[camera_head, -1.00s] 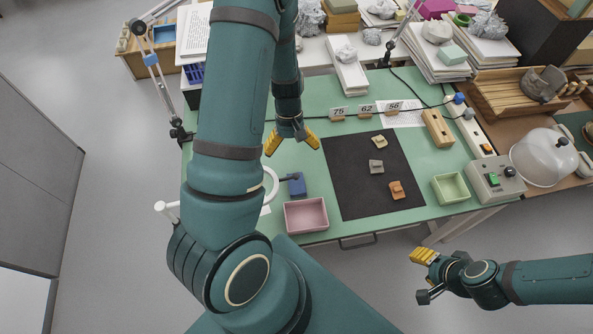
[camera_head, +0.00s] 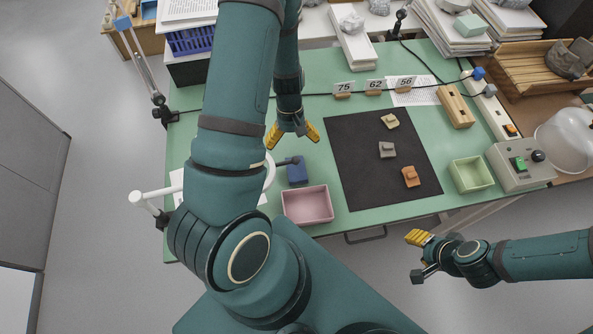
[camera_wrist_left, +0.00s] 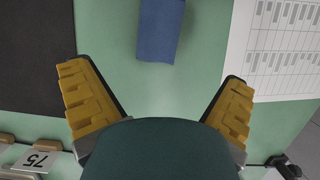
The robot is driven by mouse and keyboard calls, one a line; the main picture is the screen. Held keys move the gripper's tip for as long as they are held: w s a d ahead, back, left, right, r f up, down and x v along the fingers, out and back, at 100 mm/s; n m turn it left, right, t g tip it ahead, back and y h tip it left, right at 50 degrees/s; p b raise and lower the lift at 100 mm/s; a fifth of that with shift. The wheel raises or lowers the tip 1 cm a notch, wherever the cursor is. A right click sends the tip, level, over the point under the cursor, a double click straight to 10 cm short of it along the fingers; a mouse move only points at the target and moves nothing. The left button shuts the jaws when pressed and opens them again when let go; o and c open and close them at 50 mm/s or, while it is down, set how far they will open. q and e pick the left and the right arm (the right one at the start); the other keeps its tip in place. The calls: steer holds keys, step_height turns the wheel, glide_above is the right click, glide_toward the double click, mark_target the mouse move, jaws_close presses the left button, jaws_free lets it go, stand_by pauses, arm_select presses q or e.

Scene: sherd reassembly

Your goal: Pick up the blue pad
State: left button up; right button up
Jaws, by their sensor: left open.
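The blue pad (camera_head: 297,171) lies on the green table just behind the pink tray, partly overlapped in the head view by a dark rod end. In the left wrist view the blue pad (camera_wrist_left: 160,30) shows at the top middle, ahead of the fingers and between their lines. My left gripper (camera_head: 292,134) is open and empty, on the far side of the pad and apart from it. Its yellow fingers spread wide in the wrist view (camera_wrist_left: 158,105). My right gripper (camera_head: 418,255) is off the table's front edge at lower right; its finger gap is not clear.
A pink tray (camera_head: 307,205) stands in front of the pad. A black mat (camera_head: 365,170) with three small sherds lies to the right. A green tray (camera_head: 471,174), number cards (camera_head: 375,86) and a white ring lamp (camera_head: 150,196) are nearby.

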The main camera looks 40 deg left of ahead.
mark_target(296, 167)
arm_select(q)
steer(key=x, duration=0.4)
steer(key=shift+w+a+b, duration=0.1)
steer(key=shift+b, duration=0.2)
steer(key=f, duration=0.1)
steer(key=d+f, duration=0.1)
steer(key=s+d+f, duration=0.1)
steer(key=shift+s+f+b, duration=0.1)
steer(key=shift+f+b, duration=0.3)
steer(key=shift+s+d+f, duration=0.1)
steer(key=shift+d+f, duration=0.05)
steer(key=shift+f, duration=0.4)
steer(key=c, duration=1.3)
steer(key=shift+r+p, duration=1.1)
steer(key=shift+r, duration=3.95)
